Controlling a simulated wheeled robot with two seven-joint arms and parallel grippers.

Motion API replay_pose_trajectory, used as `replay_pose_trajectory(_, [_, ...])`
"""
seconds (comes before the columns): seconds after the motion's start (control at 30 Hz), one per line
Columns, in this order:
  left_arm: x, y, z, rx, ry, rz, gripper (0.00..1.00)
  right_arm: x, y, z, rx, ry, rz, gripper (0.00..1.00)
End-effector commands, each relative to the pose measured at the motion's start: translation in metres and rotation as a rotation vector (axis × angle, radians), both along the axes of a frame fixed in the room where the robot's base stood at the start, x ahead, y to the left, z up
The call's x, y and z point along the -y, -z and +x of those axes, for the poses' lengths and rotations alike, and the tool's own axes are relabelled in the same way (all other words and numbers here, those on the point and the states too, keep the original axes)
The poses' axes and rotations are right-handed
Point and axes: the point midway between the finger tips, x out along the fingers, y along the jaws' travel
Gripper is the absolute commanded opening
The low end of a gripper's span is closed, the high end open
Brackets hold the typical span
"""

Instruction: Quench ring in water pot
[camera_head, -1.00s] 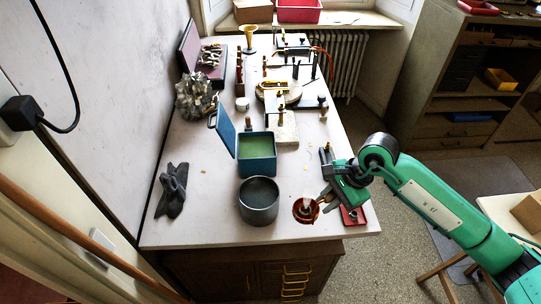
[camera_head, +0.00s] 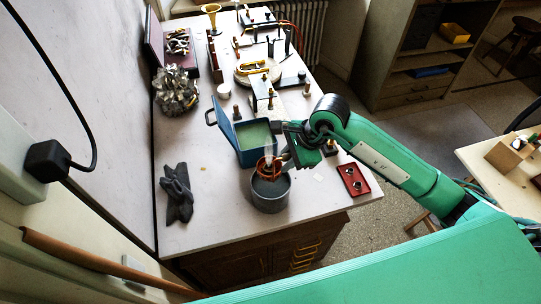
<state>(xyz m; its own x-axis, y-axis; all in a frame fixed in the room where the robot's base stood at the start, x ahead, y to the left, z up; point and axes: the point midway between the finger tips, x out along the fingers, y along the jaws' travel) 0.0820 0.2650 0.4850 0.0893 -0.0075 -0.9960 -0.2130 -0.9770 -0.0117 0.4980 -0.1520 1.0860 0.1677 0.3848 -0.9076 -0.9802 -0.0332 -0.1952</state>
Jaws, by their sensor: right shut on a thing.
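The grey metal pot (camera_head: 270,194) stands on the bench near its front edge, its open top facing up. My right gripper (camera_head: 283,160) is over the pot's far rim, shut on an orange-red ring (camera_head: 267,168). The ring is at the pot's mouth, over its far part; I cannot tell whether it touches the water. A pale upright piece shows at the ring's top. The dark inside of the pot shows in front of the ring. My left gripper is out of view.
A blue open box (camera_head: 248,155) with green contents and a raised lid stands just behind the pot. A red tray (camera_head: 353,180) lies to the right, a dark grey cloth (camera_head: 177,192) to the left. The bench between cloth and pot is clear.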

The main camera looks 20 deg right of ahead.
Motion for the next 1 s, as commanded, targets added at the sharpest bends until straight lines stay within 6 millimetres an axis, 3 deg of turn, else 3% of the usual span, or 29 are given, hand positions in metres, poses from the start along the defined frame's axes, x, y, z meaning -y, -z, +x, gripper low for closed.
replay_pose_trajectory(0.27, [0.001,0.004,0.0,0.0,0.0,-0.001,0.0,0.0,0.01,0.0,-0.001,0.0,0.002,0.0])
replay_pose_trajectory(0.6, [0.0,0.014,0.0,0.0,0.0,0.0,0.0,0.0,0.042,0.0,0.0,0.001,0.002,0.0])
replay_pose_trajectory(1.0, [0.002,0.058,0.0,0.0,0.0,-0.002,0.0,0.001,0.083,0.0,0.002,-0.001,0.0,0.0])
